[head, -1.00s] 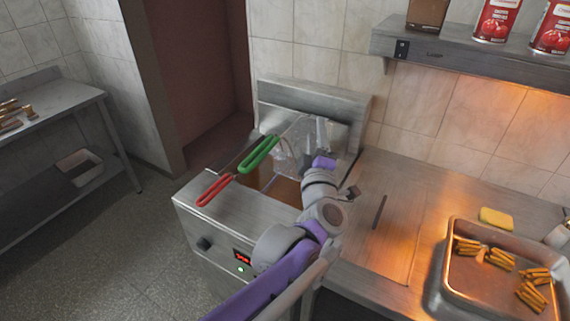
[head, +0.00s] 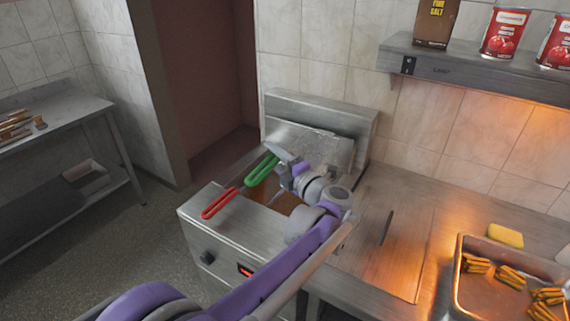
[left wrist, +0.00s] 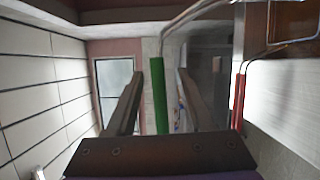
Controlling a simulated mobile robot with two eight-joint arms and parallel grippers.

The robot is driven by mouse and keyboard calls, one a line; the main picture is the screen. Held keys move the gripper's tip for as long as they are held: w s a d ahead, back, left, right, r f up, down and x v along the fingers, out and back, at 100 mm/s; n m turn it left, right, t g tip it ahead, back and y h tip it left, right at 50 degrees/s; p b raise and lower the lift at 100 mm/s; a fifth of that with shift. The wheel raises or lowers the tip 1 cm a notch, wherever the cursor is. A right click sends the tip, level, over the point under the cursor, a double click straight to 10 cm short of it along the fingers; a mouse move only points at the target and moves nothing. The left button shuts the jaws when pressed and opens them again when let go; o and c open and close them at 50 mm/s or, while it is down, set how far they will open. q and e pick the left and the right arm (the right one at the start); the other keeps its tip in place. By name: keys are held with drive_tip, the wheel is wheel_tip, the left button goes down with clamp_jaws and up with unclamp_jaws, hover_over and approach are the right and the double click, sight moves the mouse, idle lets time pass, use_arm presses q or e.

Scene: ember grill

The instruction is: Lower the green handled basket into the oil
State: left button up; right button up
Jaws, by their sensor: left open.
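The green handle (head: 261,170) of a wire basket (head: 331,150) sticks out over the fryer's front left. The basket mesh is partly hidden behind my arm, so I cannot tell how deep it sits. My left gripper (head: 281,158) is open at the inner end of the green handle. In the left wrist view, the green handle (left wrist: 161,105) runs between the two spread fingers of my left gripper (left wrist: 160,74), with gaps on both sides. Brown oil (head: 284,201) shows in the fryer (head: 208,226). My right gripper is not in view.
A red handle (head: 219,203) lies just left of the green one. It also shows in the left wrist view (left wrist: 238,104). A steel counter (head: 385,250) adjoins the fryer on the right, with a tray of fries (head: 458,285). A shelf (head: 450,65) with cans hangs above.

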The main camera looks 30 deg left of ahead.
use_arm(q)
drive_tip(key=shift+x, duration=1.5)
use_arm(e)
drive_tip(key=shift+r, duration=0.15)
use_arm(q)
clamp_jaws()
drive_tip(key=c, duration=0.8)
unclamp_jaws()
clamp_jaws()
drive_tip(key=shift+r, duration=0.1)
